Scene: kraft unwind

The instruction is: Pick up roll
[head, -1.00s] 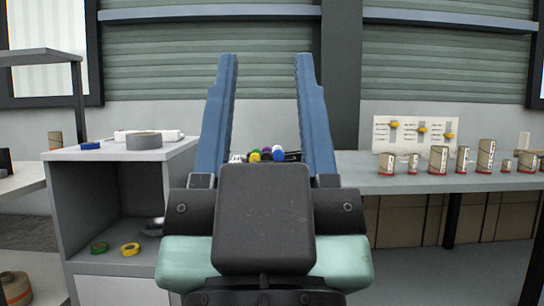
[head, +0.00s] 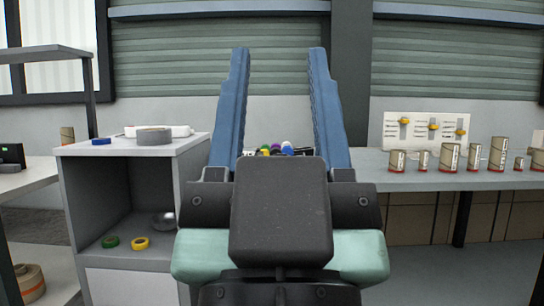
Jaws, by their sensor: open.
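My gripper (head: 279,52) is open and empty in the middle of the head view, its two blue fingers pointing up and apart. A large brown roll (head: 32,287) sits low at the far left. My gripper touches none of these.
The grey cabinet (head: 132,152) stands at the left. A bench (head: 425,180) at the right bears several tan cylinders with red bases and a white panel (head: 426,131). Small coloured objects (head: 285,148) show between my fingers.

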